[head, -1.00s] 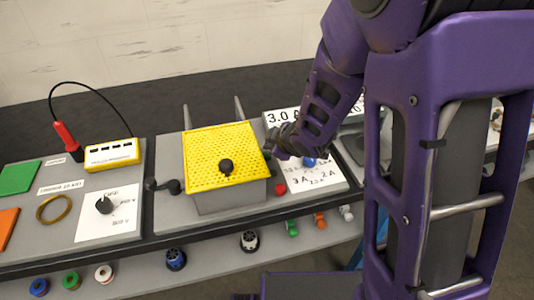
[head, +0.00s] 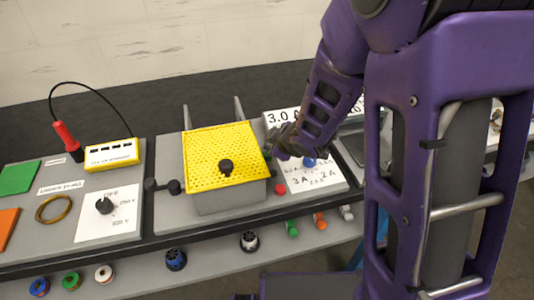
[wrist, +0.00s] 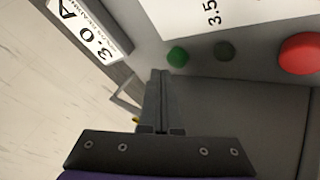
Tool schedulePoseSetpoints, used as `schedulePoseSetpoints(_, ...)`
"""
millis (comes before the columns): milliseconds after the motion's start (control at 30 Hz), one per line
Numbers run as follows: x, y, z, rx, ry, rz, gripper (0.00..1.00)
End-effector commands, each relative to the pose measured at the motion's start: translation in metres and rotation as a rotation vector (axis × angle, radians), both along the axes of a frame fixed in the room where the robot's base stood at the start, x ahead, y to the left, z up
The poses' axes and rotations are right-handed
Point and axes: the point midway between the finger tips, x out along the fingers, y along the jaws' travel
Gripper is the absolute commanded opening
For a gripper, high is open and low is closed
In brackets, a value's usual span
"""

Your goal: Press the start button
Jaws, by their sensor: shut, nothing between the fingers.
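A small green round button (wrist: 177,56) shows in the wrist view, just ahead and right of my fingertips. It has no readable label. A dark grey round button (wrist: 224,50) and a larger red button (wrist: 300,53) stand in a row with it. In the head view the red button (head: 280,188) sits by the dial panel; I cannot make out the green one there, near my gripper. My gripper (wrist: 160,74) is shut and empty, its tips close to the green button; contact cannot be told. In the head view my gripper (head: 270,147) is beside the yellow cover's right edge.
The yellow perforated cover (head: 222,152) on a grey box stands left of my gripper. A white dial panel (head: 325,180) lies to the right, and a "3.0 A" display (head: 283,117) stands behind. A selector panel (head: 108,213) is further left.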

Motion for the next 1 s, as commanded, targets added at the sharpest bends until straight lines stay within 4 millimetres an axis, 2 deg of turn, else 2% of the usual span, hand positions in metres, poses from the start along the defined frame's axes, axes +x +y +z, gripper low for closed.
schedulePoseSetpoints(1000,0.0001,0.0000,-0.0084,0.000,0.000,0.000,0.00)
